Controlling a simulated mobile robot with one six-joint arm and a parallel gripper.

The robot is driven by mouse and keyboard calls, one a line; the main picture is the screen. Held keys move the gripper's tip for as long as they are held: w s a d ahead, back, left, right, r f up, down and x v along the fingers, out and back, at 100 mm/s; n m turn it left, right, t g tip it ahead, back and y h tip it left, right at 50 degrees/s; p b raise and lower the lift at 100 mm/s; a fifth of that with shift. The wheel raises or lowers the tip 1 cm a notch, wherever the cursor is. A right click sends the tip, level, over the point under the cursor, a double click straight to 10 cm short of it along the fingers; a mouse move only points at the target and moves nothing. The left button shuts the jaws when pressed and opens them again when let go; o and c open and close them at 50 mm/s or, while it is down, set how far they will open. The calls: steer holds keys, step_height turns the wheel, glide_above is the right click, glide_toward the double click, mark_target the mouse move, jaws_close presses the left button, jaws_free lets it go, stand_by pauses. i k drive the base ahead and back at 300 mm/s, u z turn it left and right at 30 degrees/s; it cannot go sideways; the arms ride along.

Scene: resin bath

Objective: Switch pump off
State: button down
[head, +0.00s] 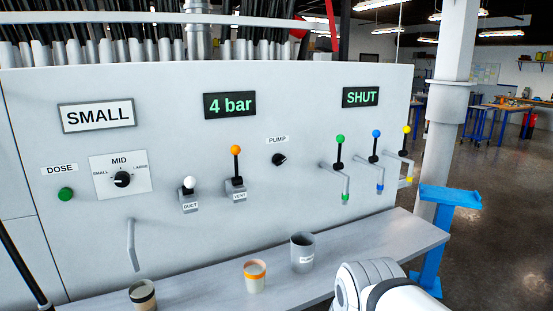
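The pump switch is a small black rotary knob (279,159) on the grey panel, just under the PUMP label (277,140). A light mark on the knob appears to point to the right and slightly up; no position labels can be read around it. A dark display (230,105) up and left of it reads "4 bar" in green. A white rounded part of my arm shows at the bottom right, in front of the shelf and well below the knob. My gripper's fingers are not in view.
Left of the knob stand the white-tipped DUCT lever (189,185) and orange-tipped VENT lever (236,152). Right are levers with green (340,139), blue (376,133) and yellow tips. A grey cup (302,252), orange-banded cup (255,276) and dark-banded cup (142,295) stand on the shelf (385,236).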

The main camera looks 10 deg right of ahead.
mark_target(278, 159)
steer(key=u, duration=0.1)
steer(key=i, duration=0.95)
steer(key=z, duration=0.05)
